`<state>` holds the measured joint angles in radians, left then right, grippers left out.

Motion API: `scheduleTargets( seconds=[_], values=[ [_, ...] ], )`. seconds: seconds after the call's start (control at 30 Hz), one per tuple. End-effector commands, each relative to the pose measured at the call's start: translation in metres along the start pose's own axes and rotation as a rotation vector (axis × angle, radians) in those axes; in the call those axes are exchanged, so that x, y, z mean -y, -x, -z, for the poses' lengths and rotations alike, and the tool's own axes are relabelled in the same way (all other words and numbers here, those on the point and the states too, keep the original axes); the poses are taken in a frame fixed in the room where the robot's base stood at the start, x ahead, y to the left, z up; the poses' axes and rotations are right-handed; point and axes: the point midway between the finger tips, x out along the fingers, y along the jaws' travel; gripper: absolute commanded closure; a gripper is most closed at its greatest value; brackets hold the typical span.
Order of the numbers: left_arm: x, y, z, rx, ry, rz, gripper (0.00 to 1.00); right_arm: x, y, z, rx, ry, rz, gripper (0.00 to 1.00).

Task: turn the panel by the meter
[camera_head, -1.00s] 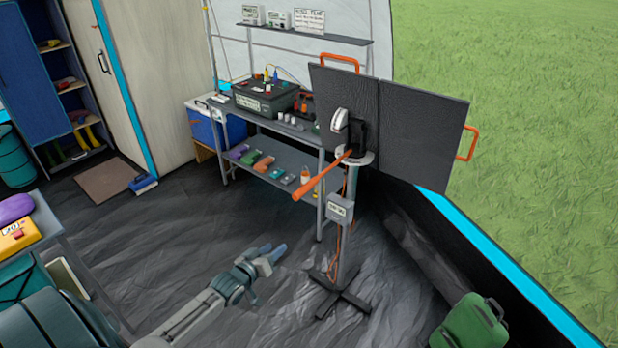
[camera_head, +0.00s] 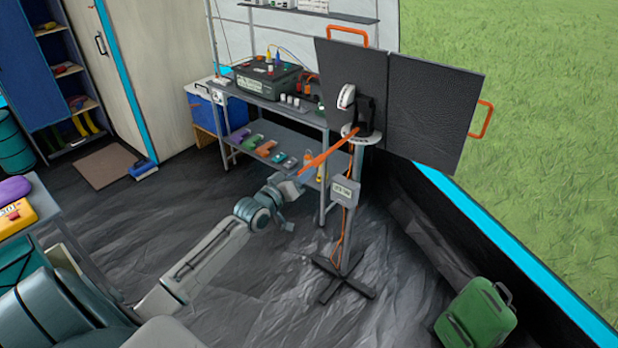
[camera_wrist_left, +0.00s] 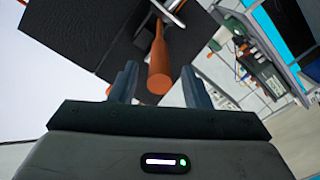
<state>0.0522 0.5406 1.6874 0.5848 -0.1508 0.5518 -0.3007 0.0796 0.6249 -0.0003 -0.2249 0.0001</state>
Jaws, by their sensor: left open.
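The dark two-leaf panel (camera_head: 432,115) stands on a post with an orange handle bar (camera_head: 330,155) reaching out toward me. A small grey meter box (camera_head: 345,191) is on the post below it. A white rounded gauge-like piece (camera_head: 346,97) sits at the panel's inner side. My left gripper (camera_head: 291,193) is open at the bar's near end. In the left wrist view the bar's end (camera_wrist_left: 160,72) shows between the two spread fingers (camera_wrist_left: 160,82), with a gap on each side. The panel (camera_wrist_left: 70,40) is behind it. My right gripper is not in view.
A grey workbench (camera_head: 290,131) with a dark power box (camera_head: 268,80) stands behind the post. The post's cross-shaped foot (camera_head: 343,278) is on the floor. A green case (camera_head: 478,318) stands at the lower right. The dark floor between is clear.

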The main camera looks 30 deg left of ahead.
Motion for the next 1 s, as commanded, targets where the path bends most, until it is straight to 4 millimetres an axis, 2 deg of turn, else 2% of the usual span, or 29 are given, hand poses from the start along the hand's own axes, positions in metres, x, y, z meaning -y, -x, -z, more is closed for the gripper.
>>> scheduleTargets(
  seconds=[0.07,0.23,0.67,0.87,0.9,1.0],
  values=[
    [0.001,-0.013,-0.002,-0.002,0.003,-0.003,0.57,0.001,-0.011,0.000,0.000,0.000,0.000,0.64],
    [0.001,-0.030,0.000,0.000,0.002,0.000,0.57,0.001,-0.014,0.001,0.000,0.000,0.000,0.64],
    [-0.001,-0.037,0.000,0.002,0.000,-0.001,0.57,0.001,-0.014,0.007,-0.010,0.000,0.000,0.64],
    [0.000,-0.037,0.000,0.002,0.000,0.000,0.96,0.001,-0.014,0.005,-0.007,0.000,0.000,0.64],
    [0.000,-0.037,0.000,0.002,0.000,0.000,1.00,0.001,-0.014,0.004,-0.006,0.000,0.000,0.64],
    [0.000,-0.037,0.000,0.002,0.000,0.000,1.00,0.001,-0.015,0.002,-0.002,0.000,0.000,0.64]
  ],
)
